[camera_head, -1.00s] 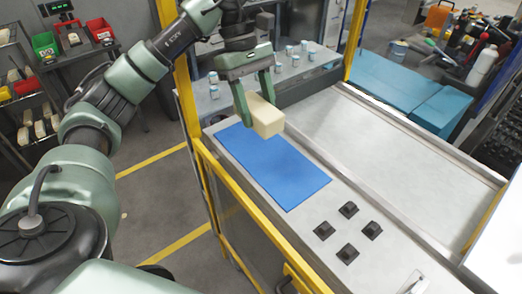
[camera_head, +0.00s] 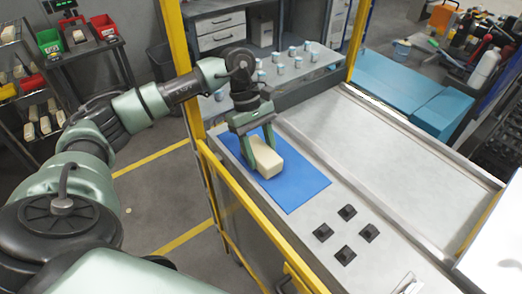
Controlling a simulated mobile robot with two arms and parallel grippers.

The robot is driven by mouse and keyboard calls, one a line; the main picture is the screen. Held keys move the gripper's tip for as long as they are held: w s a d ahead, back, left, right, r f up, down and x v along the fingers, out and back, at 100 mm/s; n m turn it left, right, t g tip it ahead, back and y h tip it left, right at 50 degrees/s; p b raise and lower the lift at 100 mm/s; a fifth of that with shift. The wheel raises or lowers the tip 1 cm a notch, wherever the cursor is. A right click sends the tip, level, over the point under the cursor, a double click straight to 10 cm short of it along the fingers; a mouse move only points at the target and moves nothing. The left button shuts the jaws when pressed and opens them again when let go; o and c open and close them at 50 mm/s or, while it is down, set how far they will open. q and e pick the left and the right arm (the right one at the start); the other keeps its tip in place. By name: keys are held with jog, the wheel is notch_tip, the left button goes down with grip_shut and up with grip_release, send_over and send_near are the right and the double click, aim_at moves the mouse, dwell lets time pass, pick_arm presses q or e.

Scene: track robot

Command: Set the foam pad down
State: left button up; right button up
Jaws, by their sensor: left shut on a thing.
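The foam pad (camera_head: 266,160) is a cream-coloured block. It is between the fingers of my left gripper (camera_head: 259,151), which is shut on it. The pad is over the blue mat (camera_head: 300,186), low and near its surface; I cannot tell for sure whether it touches. The gripper points down, and its fingers hide parts of the pad's sides. The blue mat lies on the metal worktop. My right gripper is not in view.
Several small black blocks (camera_head: 346,212) stand on the worktop in front of the mat. A yellow frame post (camera_head: 177,50) and rail run along the left side. Several small cans (camera_head: 292,51) stand on the bench behind. The wide grey panel (camera_head: 400,165) on the right is clear.

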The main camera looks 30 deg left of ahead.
aim_at(254, 144)
pick_arm(q)
jog(key=shift+f, duration=0.15)
jog(key=o, duration=1.5)
jog(key=shift+r, duration=0.35)
jog(key=b+v, duration=0.2)
jog(key=v, duration=0.4)
jog(key=shift+w+a, duration=0.1)
jog(key=shift+a+r, duration=0.15)
jog(key=shift+r, duration=0.45)
